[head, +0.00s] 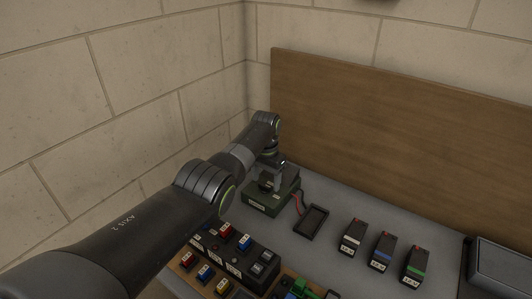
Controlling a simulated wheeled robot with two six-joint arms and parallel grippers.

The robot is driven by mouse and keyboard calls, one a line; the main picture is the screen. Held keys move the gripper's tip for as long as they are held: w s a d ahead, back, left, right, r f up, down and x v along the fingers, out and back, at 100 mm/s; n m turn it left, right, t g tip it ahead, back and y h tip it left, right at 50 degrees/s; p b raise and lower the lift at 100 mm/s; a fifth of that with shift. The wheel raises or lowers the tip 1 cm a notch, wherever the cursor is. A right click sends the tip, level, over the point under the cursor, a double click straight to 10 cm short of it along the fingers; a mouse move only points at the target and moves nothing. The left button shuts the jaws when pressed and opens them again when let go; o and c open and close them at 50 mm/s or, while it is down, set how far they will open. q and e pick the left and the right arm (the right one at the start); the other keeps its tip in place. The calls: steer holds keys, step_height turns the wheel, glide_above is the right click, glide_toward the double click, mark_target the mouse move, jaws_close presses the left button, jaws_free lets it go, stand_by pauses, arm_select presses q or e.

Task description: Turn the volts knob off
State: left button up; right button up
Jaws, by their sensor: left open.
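A dark green box (258,208) with a pale label on its front stands on the grey table near the wall corner, under the end of my left arm. My left gripper (271,183) is open and points down at the top of this box. The volts knob cannot be made out; the gripper covers much of the box's top. Whether the fingers touch anything is too small to tell. My right gripper is out of view.
Wires run from the box towards an empty black tray (311,222). Batteries with white (352,237), blue (382,251) and green (416,265) bands stand to the right. A switch panel (233,257) lies in front. A wooden board (400,120) stands behind.

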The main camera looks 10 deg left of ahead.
arm_select(q)
step_height(320, 180, up, 5)
steer(key=shift+f, duration=0.1)
step_height(320, 180, up, 12)
steer(key=b, duration=0.2)
steer(key=shift+f, duration=0.2)
